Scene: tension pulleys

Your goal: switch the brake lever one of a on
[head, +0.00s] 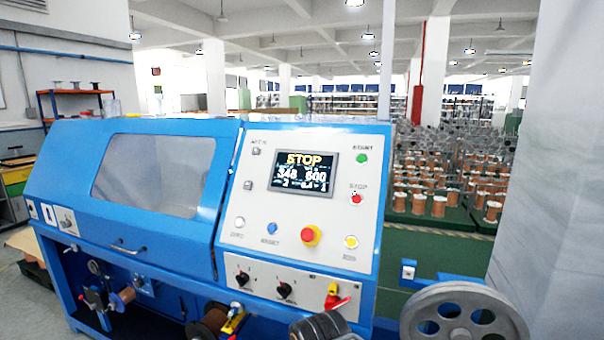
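A blue machine (130,240) with a sloped light-grey control panel (290,215) fills the left and middle of the head view. A red lever (338,301) with a yellow part sits at the lower right of the panel. A yellow lever-like part (233,321) shows lower down, by a dark brown spool. I cannot tell which of these, if any, is the named brake lever. The screen (304,171) reads STOP. No gripper fingers show. A dark rounded shape at the bottom edge may be part of my arm; I cannot be sure.
Two black rotary knobs (263,283) and a red emergency button (311,236) are on the panel. A grey spoked wheel (464,318) stands at the lower right. A pale grey surface (560,170) blocks the far right. Racks of copper spools (438,206) stand behind.

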